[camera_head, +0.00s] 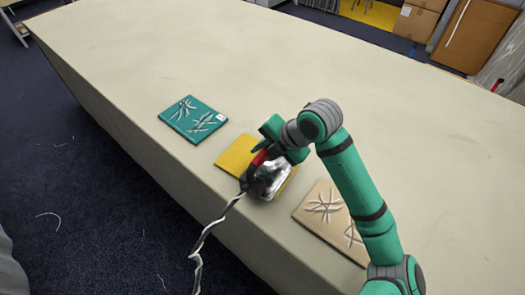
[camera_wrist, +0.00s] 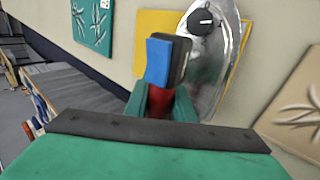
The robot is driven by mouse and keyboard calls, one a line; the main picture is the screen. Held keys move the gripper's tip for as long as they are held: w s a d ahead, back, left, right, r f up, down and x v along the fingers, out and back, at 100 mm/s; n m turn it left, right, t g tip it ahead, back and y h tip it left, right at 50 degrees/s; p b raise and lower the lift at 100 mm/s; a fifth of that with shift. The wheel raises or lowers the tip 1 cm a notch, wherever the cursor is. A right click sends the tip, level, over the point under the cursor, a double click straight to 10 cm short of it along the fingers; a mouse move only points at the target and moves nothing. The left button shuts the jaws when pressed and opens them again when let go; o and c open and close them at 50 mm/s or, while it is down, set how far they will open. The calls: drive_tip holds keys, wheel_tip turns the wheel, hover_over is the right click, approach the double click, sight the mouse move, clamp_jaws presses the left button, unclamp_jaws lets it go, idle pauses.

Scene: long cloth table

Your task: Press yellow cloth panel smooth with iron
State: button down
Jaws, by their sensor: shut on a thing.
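The yellow cloth panel (camera_head: 233,155) lies near the table's front edge, between a green and a beige panel. The iron (camera_head: 272,180) has a shiny metal body and a dark and red handle. It is over the right part of the yellow panel and hides much of it. I cannot tell whether its sole touches the cloth. My gripper (camera_head: 266,150) is shut on the iron's handle. In the wrist view the iron (camera_wrist: 207,60) covers part of the yellow panel (camera_wrist: 152,32), and my gripper (camera_wrist: 161,101) holds the handle. The visible part of the yellow panel shows no creases.
A creased green panel (camera_head: 192,119) lies to the left and a creased beige panel (camera_head: 320,212) to the right. A pale twisted cord (camera_head: 205,235) hangs from the iron over the table's front edge. The long table (camera_head: 200,50) is clear behind the panels.

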drive_tip(key=shift+f, duration=0.45)
idle(1.9)
drive_tip(key=shift+r, duration=0.1)
wheel_tip(320, 180, up, 7)
idle(0.9)
drive_tip(key=shift+r, duration=0.1)
drive_tip(key=shift+r, duration=3)
